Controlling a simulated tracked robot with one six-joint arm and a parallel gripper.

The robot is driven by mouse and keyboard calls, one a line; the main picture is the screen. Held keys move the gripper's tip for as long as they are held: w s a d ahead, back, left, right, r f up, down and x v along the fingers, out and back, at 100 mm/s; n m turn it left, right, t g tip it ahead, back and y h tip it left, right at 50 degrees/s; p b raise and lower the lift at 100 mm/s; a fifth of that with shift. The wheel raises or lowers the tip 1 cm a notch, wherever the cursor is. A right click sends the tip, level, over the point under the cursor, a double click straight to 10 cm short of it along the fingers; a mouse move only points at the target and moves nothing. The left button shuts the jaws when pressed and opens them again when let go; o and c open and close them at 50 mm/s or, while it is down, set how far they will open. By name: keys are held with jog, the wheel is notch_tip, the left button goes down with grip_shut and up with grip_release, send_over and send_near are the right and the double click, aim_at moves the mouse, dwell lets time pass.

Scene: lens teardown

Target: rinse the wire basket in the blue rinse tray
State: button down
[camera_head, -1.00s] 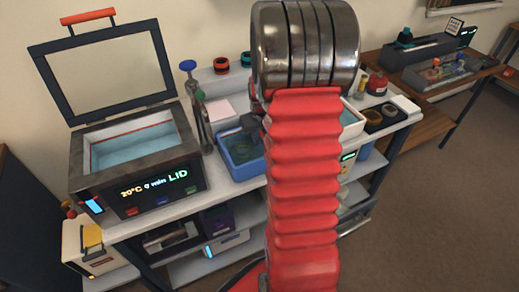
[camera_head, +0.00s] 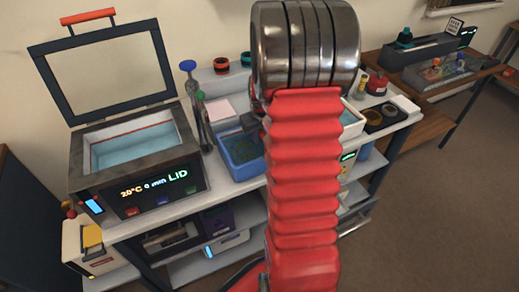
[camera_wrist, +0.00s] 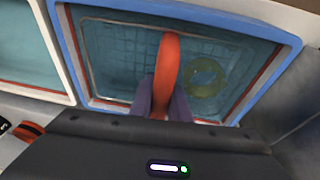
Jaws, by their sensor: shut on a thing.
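The blue rinse tray (camera_head: 257,170) stands on the bench left of my red arm and holds clear water. In the wrist view the blue rim of the tray (camera_wrist: 230,27) frames the wire basket (camera_wrist: 112,55), whose thin grid lies in the water. My gripper (camera_wrist: 163,102) is shut on the basket's orange handle (camera_wrist: 170,55), with one purple finger on each side. A yellow-green ring (camera_wrist: 206,78) lies inside the basket, to the right of the handle. In the head view my arm hides most of the gripper, and the basket cannot be made out clearly.
A tank with its lid raised (camera_head: 135,155) stands left of the tray; its display reads 20°C, 0 min, LID. Bottles (camera_head: 190,80) stand between them. A white tray (camera_head: 352,122) is right of my arm. A second bench (camera_head: 430,75) stands at the back right.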

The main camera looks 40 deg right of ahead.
jog(key=shift+r, duration=4.95)
